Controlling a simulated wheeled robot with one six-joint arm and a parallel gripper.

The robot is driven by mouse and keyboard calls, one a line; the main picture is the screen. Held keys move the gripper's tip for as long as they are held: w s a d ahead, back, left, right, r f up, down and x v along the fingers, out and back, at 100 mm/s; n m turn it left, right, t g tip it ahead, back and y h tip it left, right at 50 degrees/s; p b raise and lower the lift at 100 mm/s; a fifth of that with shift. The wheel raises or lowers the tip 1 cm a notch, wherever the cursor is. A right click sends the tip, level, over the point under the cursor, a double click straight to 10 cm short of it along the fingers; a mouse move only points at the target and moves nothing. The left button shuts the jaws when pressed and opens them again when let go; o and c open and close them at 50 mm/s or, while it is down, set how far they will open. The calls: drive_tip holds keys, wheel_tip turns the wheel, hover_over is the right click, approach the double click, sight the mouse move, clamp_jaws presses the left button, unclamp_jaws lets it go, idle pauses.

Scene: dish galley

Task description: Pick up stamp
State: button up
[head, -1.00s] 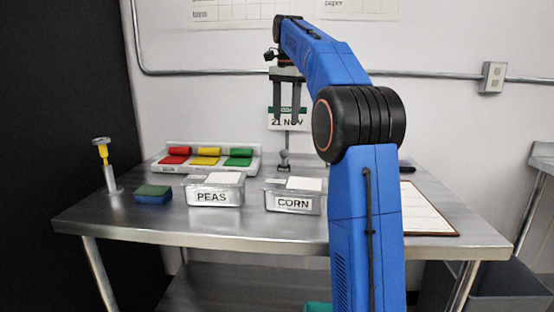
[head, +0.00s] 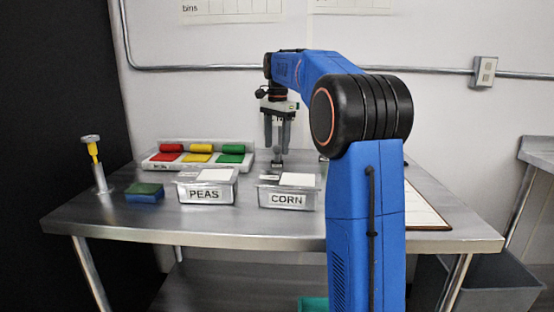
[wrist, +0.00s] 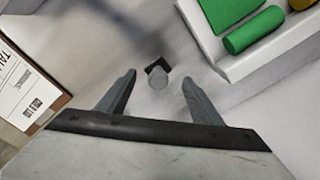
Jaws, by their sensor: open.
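The stamp (head: 277,161) stands on the steel table behind the CORN container, small and grey, partly hidden by my fingers in the head view. In the wrist view its round grey knob (wrist: 158,84) shows with a dark base, roughly between my two fingertips. My gripper (head: 277,148) is open and points down just above the stamp. In the wrist view my gripper (wrist: 160,77) has its fingers spread with a gap around the knob. Whether the fingertips reach down to the knob's height I cannot tell.
A white tray (head: 148,163) with red, yellow and green pieces stands left of the stamp. PEAS (head: 206,186) and CORN (head: 290,188) containers stand in front. A sponge (head: 145,192) and an upright yellow-topped tool (head: 94,160) are further left. A clipboard (head: 425,208) lies right.

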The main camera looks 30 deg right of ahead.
sight(277, 154)
drive_tip(key=shift+s+f, duration=0.1)
drive_tip(key=shift+f, duration=2.45)
drive_tip(key=c, duration=1)
